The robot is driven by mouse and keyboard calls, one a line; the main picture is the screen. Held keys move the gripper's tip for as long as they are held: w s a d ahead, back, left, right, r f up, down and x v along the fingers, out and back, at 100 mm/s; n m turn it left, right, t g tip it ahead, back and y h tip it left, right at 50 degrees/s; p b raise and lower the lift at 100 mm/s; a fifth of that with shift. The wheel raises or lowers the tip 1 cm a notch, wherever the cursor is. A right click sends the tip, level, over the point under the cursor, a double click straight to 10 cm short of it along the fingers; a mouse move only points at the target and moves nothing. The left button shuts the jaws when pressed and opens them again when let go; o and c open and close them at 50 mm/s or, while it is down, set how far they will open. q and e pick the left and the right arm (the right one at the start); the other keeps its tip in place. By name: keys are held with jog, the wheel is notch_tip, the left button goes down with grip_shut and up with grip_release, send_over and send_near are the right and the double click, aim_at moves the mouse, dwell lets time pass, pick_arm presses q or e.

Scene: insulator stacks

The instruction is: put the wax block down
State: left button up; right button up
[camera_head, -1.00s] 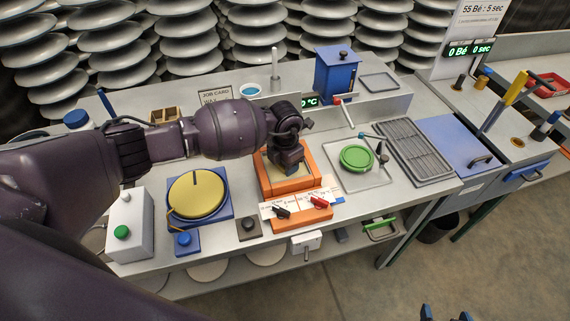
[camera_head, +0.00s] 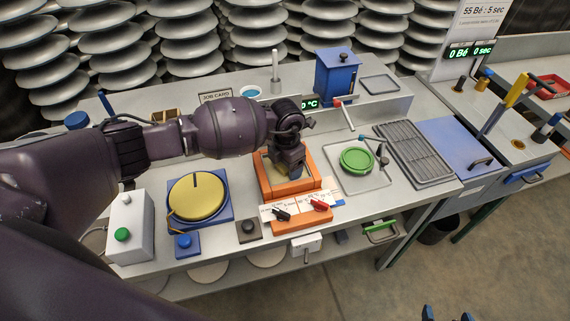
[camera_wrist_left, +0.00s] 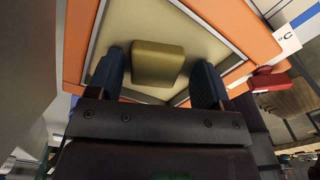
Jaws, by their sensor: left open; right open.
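The wax block (camera_wrist_left: 158,64) is a small olive-yellow block in the left wrist view. It appears to lie on the cream plate of the orange-framed unit (camera_head: 265,184). My left gripper (camera_wrist_left: 160,80) is open, with one blue fingertip on each side of the block and a visible gap to each. In the head view my left gripper (camera_head: 290,174) points down over the orange frame and hides most of the plate and the block. My right gripper (camera_head: 446,314) shows only as two separate blue fingertips at the bottom edge, open and empty.
A yellow disc (camera_head: 196,197) on a blue base stands left of the orange unit. A green dish (camera_head: 357,158) on a clear plate and a grey rack (camera_head: 412,152) are to its right. A panel with black and red levers (camera_head: 300,215) is in front. A blue canister (camera_head: 337,75) stands behind.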

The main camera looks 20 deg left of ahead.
pick_arm(q)
notch_tip(320, 180, up, 11)
jog(key=shift+a, duration=0.2)
pick_arm(e)
jog(key=shift+s+f, duration=0.35)
jog(key=shift+s, duration=0.15)
pick_arm(q)
jog(key=shift+w, duration=0.15)
pick_arm(e)
jog(key=shift+w+r, duration=0.15)
jog(key=shift+w, duration=0.05)
